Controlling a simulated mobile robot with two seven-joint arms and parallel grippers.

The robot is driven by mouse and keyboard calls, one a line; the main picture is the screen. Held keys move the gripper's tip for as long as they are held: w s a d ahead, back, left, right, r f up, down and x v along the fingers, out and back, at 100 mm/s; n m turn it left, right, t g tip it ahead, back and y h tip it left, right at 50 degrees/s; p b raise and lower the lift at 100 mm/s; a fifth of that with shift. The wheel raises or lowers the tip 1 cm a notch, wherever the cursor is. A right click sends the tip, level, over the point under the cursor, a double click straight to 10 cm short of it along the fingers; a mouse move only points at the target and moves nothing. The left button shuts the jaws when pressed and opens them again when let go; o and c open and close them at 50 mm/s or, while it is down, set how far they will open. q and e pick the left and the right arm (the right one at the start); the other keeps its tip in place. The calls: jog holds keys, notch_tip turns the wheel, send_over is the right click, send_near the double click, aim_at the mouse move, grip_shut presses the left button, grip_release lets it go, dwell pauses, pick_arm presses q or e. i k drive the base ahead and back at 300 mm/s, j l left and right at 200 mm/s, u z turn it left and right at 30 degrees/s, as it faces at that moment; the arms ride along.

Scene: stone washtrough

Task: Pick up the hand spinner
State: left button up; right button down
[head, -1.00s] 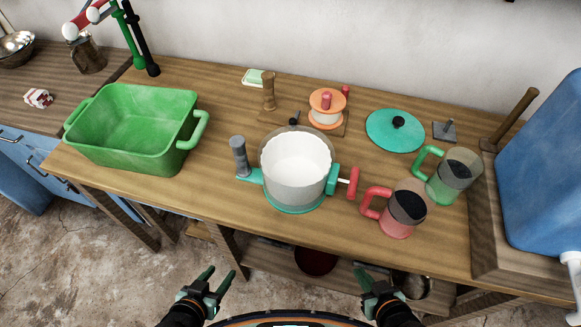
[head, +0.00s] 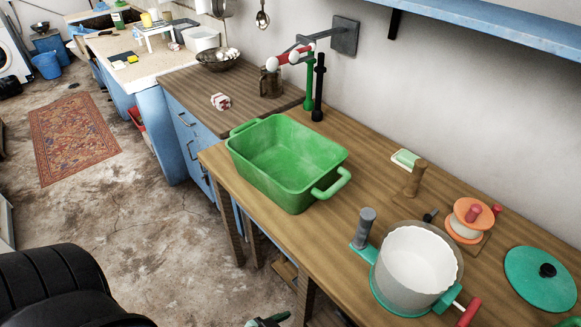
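A crank-handled drum (head: 418,262) looks most like the hand spinner. It stands upright at the lower right of the head view, on the wooden counter (head: 345,215). It has a white inner tub, a clear outer wall, a teal base, an upright grey handle at its left and a red crank grip at its lower right, cut by the frame edge. What seems to be my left gripper (head: 268,321) just shows at the bottom edge, in front of and below the counter, apart from the drum. Its fingers are mostly cut off. My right gripper is out of view.
A green basin (head: 285,160) stands left of the drum. An orange and white reel (head: 470,219), a wooden peg (head: 414,178), a soap dish (head: 405,159) and a teal lid (head: 541,278) lie behind and right. Red-and-green tap fittings (head: 310,75) rise behind the basin.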

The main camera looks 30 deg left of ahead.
aim_at(416, 269)
jog(key=k+j+z, duration=0.1)
jog(key=z, duration=0.2)
jog(key=k+z, duration=0.3)
jog(key=j+z, duration=0.2)
jog(key=z, duration=0.15)
jog(key=k, duration=0.05)
